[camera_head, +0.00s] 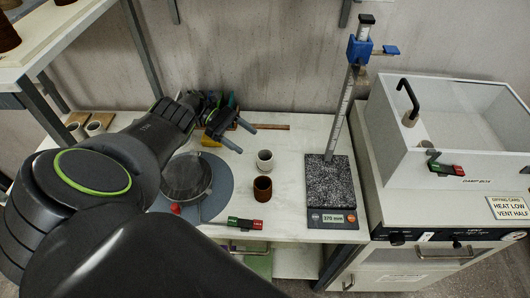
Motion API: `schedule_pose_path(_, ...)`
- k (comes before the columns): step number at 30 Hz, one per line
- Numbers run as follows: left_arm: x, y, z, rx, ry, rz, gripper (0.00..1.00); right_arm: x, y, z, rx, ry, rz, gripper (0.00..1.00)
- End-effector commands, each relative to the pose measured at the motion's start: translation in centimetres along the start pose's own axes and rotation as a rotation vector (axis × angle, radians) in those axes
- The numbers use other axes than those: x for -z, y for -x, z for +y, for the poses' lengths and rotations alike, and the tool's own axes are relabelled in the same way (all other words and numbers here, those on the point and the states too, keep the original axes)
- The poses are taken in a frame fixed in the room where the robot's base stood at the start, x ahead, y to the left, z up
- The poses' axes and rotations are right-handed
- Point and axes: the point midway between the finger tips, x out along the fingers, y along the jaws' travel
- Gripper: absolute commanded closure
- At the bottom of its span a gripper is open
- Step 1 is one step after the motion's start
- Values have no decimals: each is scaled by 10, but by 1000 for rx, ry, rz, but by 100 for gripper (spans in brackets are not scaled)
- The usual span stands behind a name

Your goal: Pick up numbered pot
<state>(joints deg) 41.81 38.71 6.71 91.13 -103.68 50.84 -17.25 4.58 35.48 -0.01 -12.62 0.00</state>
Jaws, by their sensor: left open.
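Two small pots stand upright on the white table (294,205): a pale one (265,161) and, just in front of it, a reddish-brown one (263,189). I cannot read a number on either. My left gripper (249,141) is open and empty, above and slightly behind and left of the pale pot, apart from both pots. My left arm covers the table's left side. My right gripper is not in view.
A grey round disc (220,193) lies left of the pots. A height gauge with a speckled slab (330,184) stands right. A red-and-green object (245,223) lies at the front edge.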

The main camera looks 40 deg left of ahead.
Motion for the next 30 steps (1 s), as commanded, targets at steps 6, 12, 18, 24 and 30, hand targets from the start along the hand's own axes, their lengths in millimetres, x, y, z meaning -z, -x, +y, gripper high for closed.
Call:
schedule_pose_path(6, -1, -44, -1, 2, 2, -1, 27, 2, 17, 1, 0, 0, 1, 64)
schedule_pose_path(12, 1, -59, -1, 1, 1, 1, 27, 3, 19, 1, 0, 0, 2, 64)
schedule_pose_path(18, 5, -76, -2, 2, 1, -1, 27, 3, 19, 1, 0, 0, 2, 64)
schedule_pose_path(24, 7, -105, -3, 2, 0, -2, 27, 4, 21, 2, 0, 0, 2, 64)
schedule_pose_path(30, 8, -112, -2, 0, 0, 1, 27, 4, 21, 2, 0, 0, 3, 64)
